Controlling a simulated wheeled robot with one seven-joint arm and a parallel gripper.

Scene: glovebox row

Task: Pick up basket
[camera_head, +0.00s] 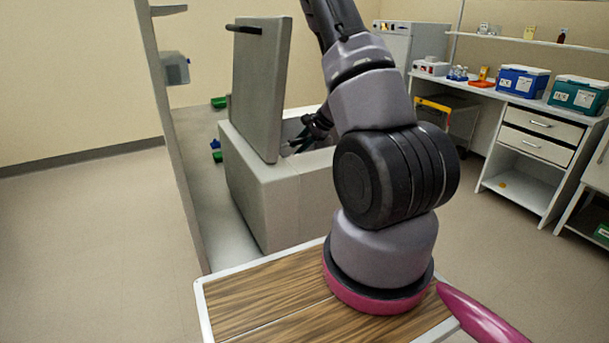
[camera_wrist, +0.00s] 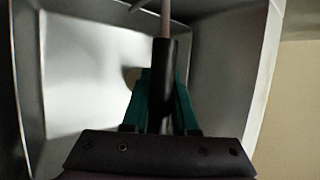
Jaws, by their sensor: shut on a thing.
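My gripper (camera_wrist: 163,80) shows teal fingers in the wrist view, shut on a dark upright handle (camera_wrist: 165,55). A thin pale rod runs on from the handle's far end. The handle appears to belong to the basket, whose body I cannot make out. In the head view my gripper (camera_head: 298,143) reaches into the open mouth of a grey box (camera_head: 285,195). The box's lid (camera_head: 258,90) stands upright, with a dark bar handle near its top. What my gripper holds is hidden there by the lid and the box wall.
Pale inner walls (camera_wrist: 85,75) surround my gripper closely in the wrist view. A tall narrow panel edge (camera_head: 172,120) stands left of the box. At the right, a bench (camera_head: 525,105) carries a blue cooler (camera_head: 520,82) and a teal cooler (camera_head: 578,95). Floor at left is clear.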

